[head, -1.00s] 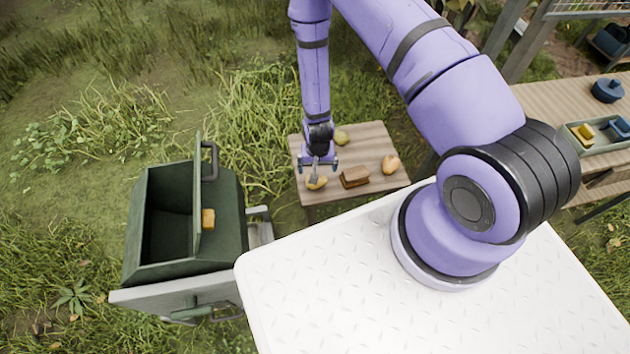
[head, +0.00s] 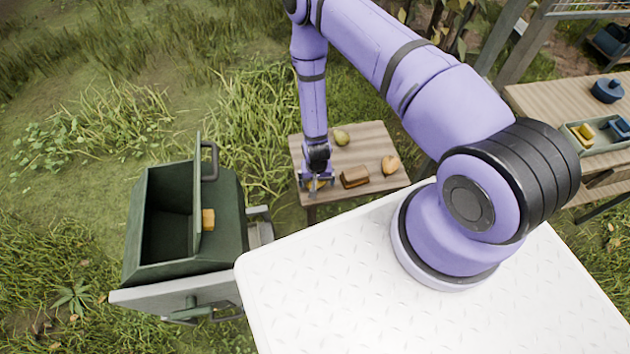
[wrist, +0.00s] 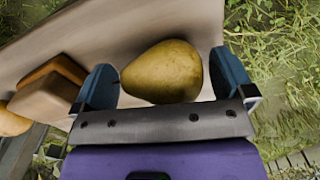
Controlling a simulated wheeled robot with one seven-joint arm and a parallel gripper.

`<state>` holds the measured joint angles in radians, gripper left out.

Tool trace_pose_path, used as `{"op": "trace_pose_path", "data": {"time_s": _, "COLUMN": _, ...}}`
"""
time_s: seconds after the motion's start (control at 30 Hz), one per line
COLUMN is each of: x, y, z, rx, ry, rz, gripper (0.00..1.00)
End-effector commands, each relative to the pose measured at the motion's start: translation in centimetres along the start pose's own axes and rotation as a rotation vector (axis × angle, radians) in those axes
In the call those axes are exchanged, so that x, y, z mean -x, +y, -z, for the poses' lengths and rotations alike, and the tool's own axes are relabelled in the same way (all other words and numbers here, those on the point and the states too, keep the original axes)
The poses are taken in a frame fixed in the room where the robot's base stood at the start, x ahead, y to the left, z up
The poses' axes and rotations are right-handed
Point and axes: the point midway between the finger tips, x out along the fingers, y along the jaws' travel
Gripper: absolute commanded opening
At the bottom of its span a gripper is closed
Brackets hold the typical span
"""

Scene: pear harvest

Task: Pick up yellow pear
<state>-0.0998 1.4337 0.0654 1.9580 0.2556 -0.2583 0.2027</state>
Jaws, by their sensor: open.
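The yellow pear (wrist: 165,72) lies on the small wooden table (head: 372,140). In the wrist view it sits between the two blue fingers of my gripper (wrist: 168,85), which are apart on either side of it. In the head view my gripper (head: 317,184) is low over the table's front left corner and hides most of the pear.
A brown block (head: 355,177) lies right of my gripper, with an orange-yellow fruit (head: 391,166) beyond it. A greenish pear (head: 341,137) lies further back. A green open bin (head: 222,232) stands left of the table. A workbench with a tray (head: 606,147) is at right.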

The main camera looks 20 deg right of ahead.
Motion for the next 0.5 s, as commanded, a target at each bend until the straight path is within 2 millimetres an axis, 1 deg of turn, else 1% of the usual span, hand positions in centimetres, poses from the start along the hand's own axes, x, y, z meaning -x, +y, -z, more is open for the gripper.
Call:
{"op": "trace_pose_path", "data": {"time_s": 0.17, "x": 0.01, "y": 0.0, "z": 0.0, "rx": 0.0, "ry": 0.0, "rz": 0.0, "gripper": 1.0}}
{"op": "trace_pose_path", "data": {"time_s": 0.2, "x": 0.01, "y": 0.0, "z": 0.0, "rx": 0.0, "ry": 0.0, "rz": 0.0, "gripper": 0.91}}
{"op": "trace_pose_path", "data": {"time_s": 0.37, "x": 0.02, "y": 0.01, "z": -0.01, "rx": 0.0, "ry": 0.0, "rz": 0.0, "gripper": 0.54}}
{"op": "trace_pose_path", "data": {"time_s": 0.4, "x": 0.02, "y": 0.01, "z": -0.01, "rx": 0.0, "ry": 0.0, "rz": 0.0, "gripper": 0.51}}
{"op": "trace_pose_path", "data": {"time_s": 0.5, "x": 0.03, "y": 0.0, "z": 0.0, "rx": 0.0, "ry": 0.0, "rz": 0.0, "gripper": 0.51}}
